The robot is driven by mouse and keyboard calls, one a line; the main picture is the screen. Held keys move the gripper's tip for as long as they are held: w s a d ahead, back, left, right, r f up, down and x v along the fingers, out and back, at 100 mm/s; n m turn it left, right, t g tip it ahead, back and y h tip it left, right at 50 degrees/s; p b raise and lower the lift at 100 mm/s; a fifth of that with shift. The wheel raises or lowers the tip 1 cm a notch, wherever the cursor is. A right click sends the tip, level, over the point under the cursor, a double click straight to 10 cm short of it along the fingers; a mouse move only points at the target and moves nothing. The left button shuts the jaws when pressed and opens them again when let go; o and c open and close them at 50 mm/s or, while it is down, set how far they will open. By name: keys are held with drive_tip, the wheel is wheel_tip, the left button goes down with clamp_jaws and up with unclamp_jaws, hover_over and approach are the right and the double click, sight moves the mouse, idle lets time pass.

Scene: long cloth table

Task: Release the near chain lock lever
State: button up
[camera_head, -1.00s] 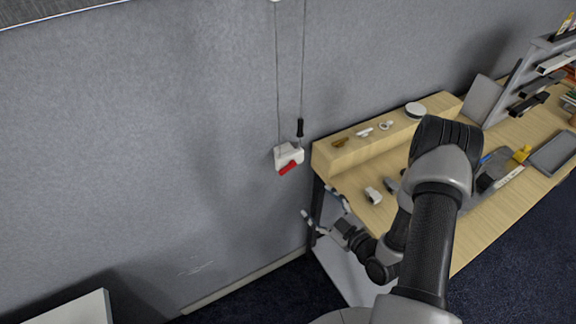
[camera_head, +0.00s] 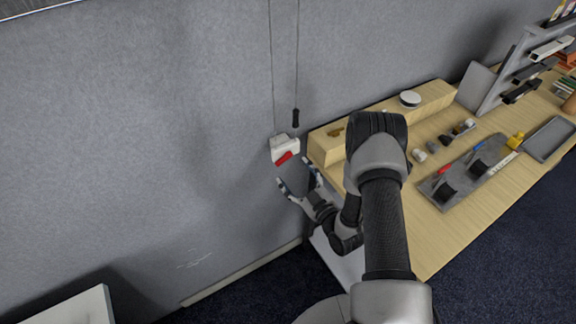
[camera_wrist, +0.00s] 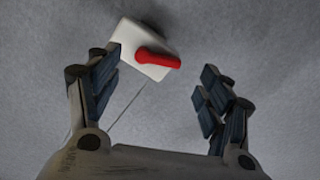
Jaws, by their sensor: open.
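The chain lock is a small white box (camera_head: 283,145) on the grey wall, with a red lever (camera_head: 284,158) on its lower front. Two cords run up from it, and a black toggle (camera_head: 295,118) hangs on the right one. My gripper (camera_head: 296,179) is open and empty, just below the lock in the head view. In the wrist view the white box (camera_wrist: 146,47) and red lever (camera_wrist: 157,57) lie ahead, between and beyond the spread fingers of my gripper (camera_wrist: 160,88). The fingers appear apart from the lever.
A wooden table (camera_head: 440,235) stands to the right, with a raised wooden ledge (camera_head: 375,118) along the wall close to my arm. A grey tray (camera_head: 468,172) with tools lies on it. The wall left of the lock is clear.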

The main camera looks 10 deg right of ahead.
sight(283, 159)
drive_tip(key=x, duration=0.5)
drive_tip(key=shift+c, duration=0.4)
